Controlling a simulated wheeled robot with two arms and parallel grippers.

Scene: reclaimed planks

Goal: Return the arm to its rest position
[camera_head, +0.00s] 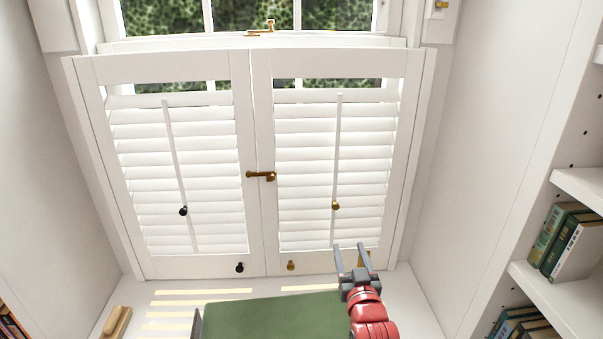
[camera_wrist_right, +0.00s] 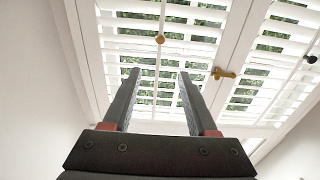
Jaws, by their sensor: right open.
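My right gripper (camera_head: 351,258) comes in from the bottom on a red arm, with its dark fingers pointing at the lower part of the right shutter (camera_head: 391,180). In the right wrist view the two fingers (camera_wrist_right: 157,88) stand apart with nothing between them. Louvers and a brass knob (camera_wrist_right: 160,39) show beyond the fingertips. The right gripper looks clear of the shutter, but the exact gap is hard to tell. My left gripper is in neither view.
Two white shutters stand closed, with a brass latch (camera_head: 261,175) between them. A green-topped object (camera_head: 270,315) lies below, beside my right arm. A wooden brush-like item (camera_head: 117,322) lies left. Shelves with books (camera_head: 567,242) stand at right.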

